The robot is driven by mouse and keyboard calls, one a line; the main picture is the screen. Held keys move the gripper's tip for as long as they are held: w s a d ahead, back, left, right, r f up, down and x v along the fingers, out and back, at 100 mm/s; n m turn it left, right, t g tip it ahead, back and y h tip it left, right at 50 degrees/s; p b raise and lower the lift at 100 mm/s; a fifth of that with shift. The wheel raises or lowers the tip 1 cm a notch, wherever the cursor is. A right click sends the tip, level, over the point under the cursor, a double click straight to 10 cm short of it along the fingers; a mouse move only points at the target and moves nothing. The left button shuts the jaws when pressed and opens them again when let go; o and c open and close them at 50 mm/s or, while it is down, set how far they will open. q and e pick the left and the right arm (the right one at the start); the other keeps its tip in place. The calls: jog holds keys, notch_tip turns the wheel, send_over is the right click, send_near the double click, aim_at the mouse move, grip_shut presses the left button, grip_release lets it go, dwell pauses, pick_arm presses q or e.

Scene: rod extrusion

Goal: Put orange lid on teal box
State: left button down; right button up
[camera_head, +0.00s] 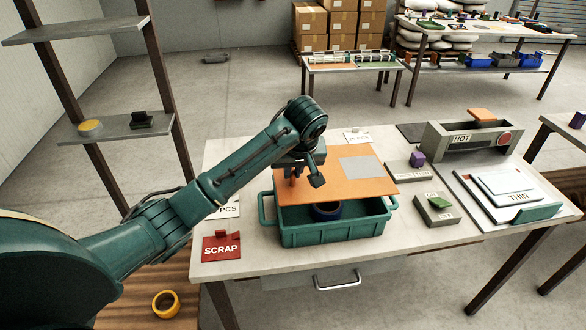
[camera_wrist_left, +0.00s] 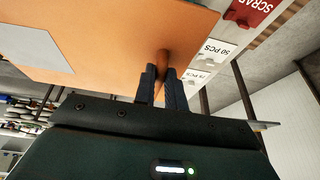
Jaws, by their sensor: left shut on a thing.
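The orange lid (camera_head: 325,187) is a flat panel with a grey square on it. My left gripper (camera_head: 305,176) is shut on the lid's small upright knob (camera_wrist_left: 162,60), and the wrist view also shows the lid (camera_wrist_left: 120,35). The lid hangs over the rear of the teal box (camera_head: 335,232), apart from its front rim. The box stands open at the front, and a dark blue ring (camera_head: 326,211) lies inside. Whether the lid touches the box's back rim is hidden. My right gripper is not in view.
A red SCRAP sign (camera_head: 221,247) stands left of the box on the pale table (camera_head: 400,243). A yellow ring (camera_head: 165,304) lies at lower left.

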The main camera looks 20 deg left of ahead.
aim_at(294, 189)
pick_arm(q)
jog(key=shift+f, duration=0.1)
jog(key=shift+s+f+b, duration=0.1)
jog(key=shift+f+b, duration=0.7)
jog(key=shift+f, duration=2.95)
jog(key=c, duration=1.4)
grip_release()
jog(key=shift+o, duration=0.2)
jog(key=p+v, duration=0.1)
jog(key=v, duration=1.1)
jog(key=shift+a, duration=0.2)
jog(key=shift+s+d+r, duration=0.2)
jog(key=shift+s+r, duration=0.05)
jog(key=shift+r, duration=0.25)
